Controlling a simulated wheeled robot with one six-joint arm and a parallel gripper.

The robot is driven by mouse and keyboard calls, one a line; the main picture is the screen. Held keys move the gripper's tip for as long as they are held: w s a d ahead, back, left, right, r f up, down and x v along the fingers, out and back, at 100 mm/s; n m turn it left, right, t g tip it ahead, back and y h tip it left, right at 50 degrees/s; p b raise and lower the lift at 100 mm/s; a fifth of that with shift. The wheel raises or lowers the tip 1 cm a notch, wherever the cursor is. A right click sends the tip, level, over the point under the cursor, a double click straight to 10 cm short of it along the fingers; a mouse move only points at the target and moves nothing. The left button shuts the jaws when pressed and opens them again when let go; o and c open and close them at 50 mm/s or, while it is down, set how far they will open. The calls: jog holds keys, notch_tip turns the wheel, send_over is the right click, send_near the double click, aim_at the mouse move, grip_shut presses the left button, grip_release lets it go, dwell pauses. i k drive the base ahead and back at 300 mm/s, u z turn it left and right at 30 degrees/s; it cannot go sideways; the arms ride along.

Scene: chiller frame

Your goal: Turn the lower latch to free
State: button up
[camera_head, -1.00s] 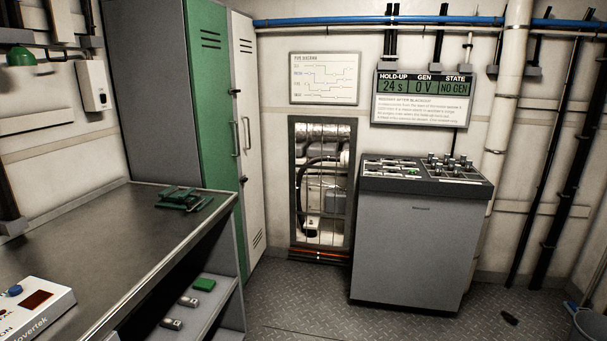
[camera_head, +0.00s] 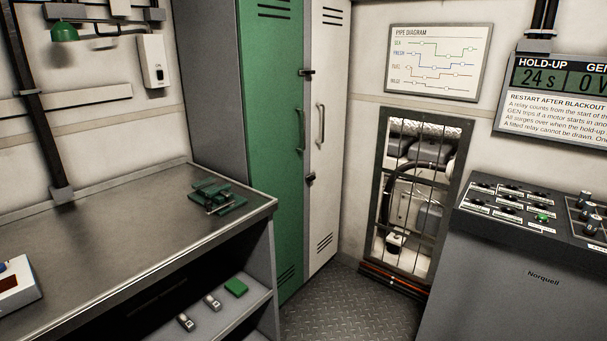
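Two dark latches sit at the seam between the green locker door (camera_head: 270,130) and the white locker door (camera_head: 326,120). The upper latch (camera_head: 306,72) is near the top of the seam. The lower latch (camera_head: 310,179) is below the door handles. Both doors look closed. The exact turn of the lower latch is too small to tell. My gripper does not show in this view.
A metal workbench (camera_head: 110,235) with green parts (camera_head: 217,196) on it stands at the left, in front of the lockers. A grey control console (camera_head: 500,275) stands at the right. A barred opening (camera_head: 418,195) is in the back wall. Patterned floor (camera_head: 350,310) is clear between bench and console.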

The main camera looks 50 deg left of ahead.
aim_at(312, 177)
jog(key=u, duration=0.65)
jog(key=i, duration=1)
jog(key=u, duration=1.2)
jog(key=i, duration=0.2)
jog(key=u, duration=0.05)
jog(key=k, duration=0.65)
jog(key=z, duration=0.65)
jog(key=i, duration=1.55)
jog(key=u, duration=0.45)
